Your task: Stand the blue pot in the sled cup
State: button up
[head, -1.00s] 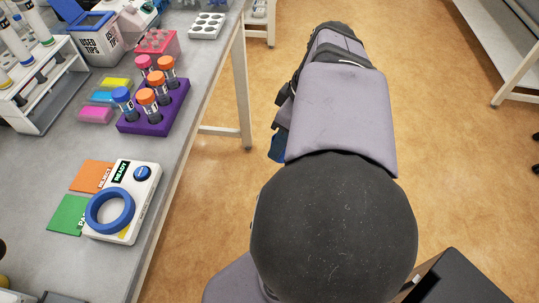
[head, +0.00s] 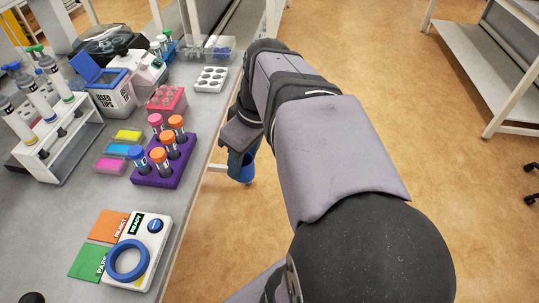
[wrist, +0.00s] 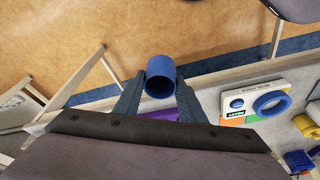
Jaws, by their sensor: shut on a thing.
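The blue pot (wrist: 160,77) is a short, open-topped cylinder held between my gripper's fingers (wrist: 154,98) in the wrist view. In the head view the pot (head: 242,168) hangs over the floor just off the table's right edge, partly hidden by my gripper (head: 240,150). My gripper is shut on it. A white device (head: 150,232) with a READY label, a blue knob and a raised blue ring (head: 129,261) stands on the near table. The ring (wrist: 272,104) also shows in the wrist view. I cannot tell for sure which thing is the sled cup.
A purple rack (head: 173,176) of capped tubes stands near the table edge. Behind it are a pink rack (head: 166,100), a white well tray (head: 211,80) and a used-tips bin (head: 112,95). Orange and green cards (head: 88,262) lie beside the device. Open floor lies right of the table.

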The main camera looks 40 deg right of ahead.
jog(key=w+a+r+p, duration=0.2)
jog(key=a+p, duration=0.1)
jog(key=a, duration=0.3)
jog(key=w+a+r+m+p, duration=0.1)
jog(key=a+r+p, duration=0.1)
jog(key=a, duration=0.4)
jog(key=w+a+r+p, duration=0.2)
jog(key=a+p, duration=0.1)
jog(key=a, duration=0.3)
jog(key=s+a+r+p, duration=0.1)
jog(key=a+p, duration=0.1)
jog(key=a, duration=0.4)
jog(key=s+a+r+m+p, duration=0.1)
jog(key=a+r+p, duration=0.15)
jog(key=a, duration=0.35)
jog(key=s+a+r+p, duration=0.1)
jog(key=a+p, duration=0.2)
jog(key=a, duration=0.3)
jog(key=s+a+r+m+h+p, duration=0.15)
jog(key=s+a+p, duration=0.25)
jog(key=s+a, duration=0.4)
jog(key=s+a+r+y+p, duration=0.15)
jog(key=s+a+p, duration=0.25)
jog(key=s+a, duration=0.45)
jog(key=s+d+f+m+h+b, duration=0.2)
jog(key=s+f+m, duration=0.3)
jog(key=f, duration=0.4)
jog(key=shift+d+f+m+h+b, duration=0.2)
jog(key=shift+m+h+b, duration=0.15)
jog(key=shift+m, duration=0.3)
